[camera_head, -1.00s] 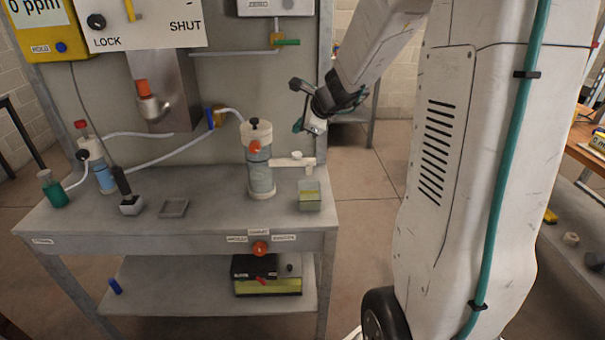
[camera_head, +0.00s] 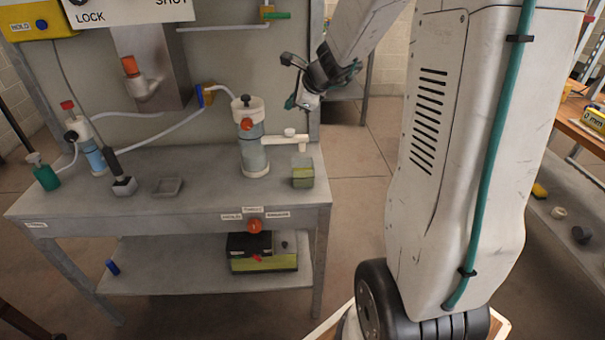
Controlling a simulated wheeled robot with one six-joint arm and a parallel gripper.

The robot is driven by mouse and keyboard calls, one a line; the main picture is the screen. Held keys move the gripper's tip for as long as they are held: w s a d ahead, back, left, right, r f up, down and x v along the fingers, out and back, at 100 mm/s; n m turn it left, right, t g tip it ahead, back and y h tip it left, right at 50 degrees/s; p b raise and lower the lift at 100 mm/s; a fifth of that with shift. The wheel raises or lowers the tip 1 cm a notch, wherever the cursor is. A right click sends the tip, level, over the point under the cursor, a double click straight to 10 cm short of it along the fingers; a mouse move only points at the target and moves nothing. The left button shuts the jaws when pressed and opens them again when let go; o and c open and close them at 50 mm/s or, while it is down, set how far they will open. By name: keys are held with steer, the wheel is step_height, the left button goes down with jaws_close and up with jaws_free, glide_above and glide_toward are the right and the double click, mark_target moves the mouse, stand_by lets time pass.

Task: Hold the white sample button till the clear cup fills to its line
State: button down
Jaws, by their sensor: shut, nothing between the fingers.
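The white sample button (camera_head: 289,132) sits on top of a white spout arm (camera_head: 285,141) that juts right from the clear cylinder (camera_head: 253,155) on the bench. The clear cup (camera_head: 303,178) stands on the bench under the spout's right end. It looks yellow-green low down, but its line and fill level are too small to make out. My gripper (camera_head: 296,101) is shut and empty. It shows above and slightly right of the button in the picture, apart from it.
Open floor (camera_head: 365,185) lies to the bench's right.

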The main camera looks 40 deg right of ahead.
mark_target(293, 132)
stand_by(0.9)
step_height(293, 132, up, 4)
steer(key=shift+f, duration=0.1)
steer(key=shift+f, duration=0.15)
steer(key=shift+f, duration=4.25)
steer(key=shift+f, duration=0.15)
steer(key=shift+f, duration=0.3)
steer(key=shift+f, duration=0.5)
stand_by(0.9)
